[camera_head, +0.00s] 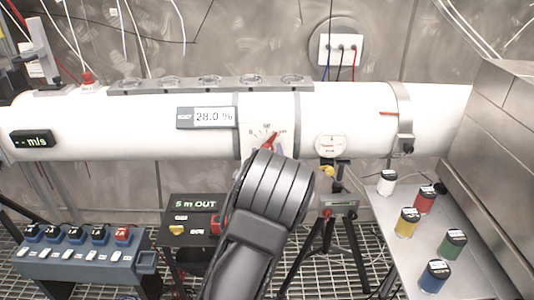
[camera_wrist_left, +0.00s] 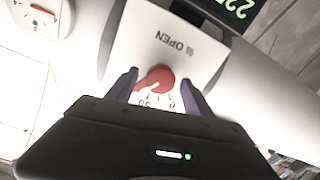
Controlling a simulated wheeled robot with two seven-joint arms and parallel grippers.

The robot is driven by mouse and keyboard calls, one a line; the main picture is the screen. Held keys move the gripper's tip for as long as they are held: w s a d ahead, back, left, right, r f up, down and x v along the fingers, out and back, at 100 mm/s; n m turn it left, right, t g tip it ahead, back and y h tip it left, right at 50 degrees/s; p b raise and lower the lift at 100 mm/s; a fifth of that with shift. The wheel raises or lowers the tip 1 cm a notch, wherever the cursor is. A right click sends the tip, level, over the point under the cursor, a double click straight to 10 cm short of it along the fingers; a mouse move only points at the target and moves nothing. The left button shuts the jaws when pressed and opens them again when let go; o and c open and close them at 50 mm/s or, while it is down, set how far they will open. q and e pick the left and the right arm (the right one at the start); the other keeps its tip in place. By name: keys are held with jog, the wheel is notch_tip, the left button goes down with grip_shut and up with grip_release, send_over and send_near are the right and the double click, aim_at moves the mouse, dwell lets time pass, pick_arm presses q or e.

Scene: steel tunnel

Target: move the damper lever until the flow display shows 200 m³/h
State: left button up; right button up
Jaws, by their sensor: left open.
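The damper lever is red and sits over a white dial plate on the white pipe (camera_head: 345,104); its red tip (camera_head: 270,139) shows in the head view. My left gripper (camera_wrist_left: 159,80) is open, with one finger on each side of the lever; contact cannot be told. In the head view my own arm hides most of this gripper and the lower dial. A green display (camera_wrist_left: 238,8) is cut off in the wrist view; its digits seem to begin with 22. My right gripper is not in view.
A panel on the pipe reads 28.0 % (camera_head: 214,117). A dark m/s display (camera_head: 32,140) hangs further left. A box reading 5 m OUT (camera_head: 195,204) and a blue switch box (camera_head: 82,256) stand below. Several coloured jars stand on the metal shelf (camera_head: 472,276) at right.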

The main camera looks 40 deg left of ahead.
pick_arm(q)
jog(key=v, duration=0.7)
jog(key=shift+s+d+b, duration=0.25)
jog(key=shift+s+b, duration=0.05)
jog(key=shift+b, duration=0.15)
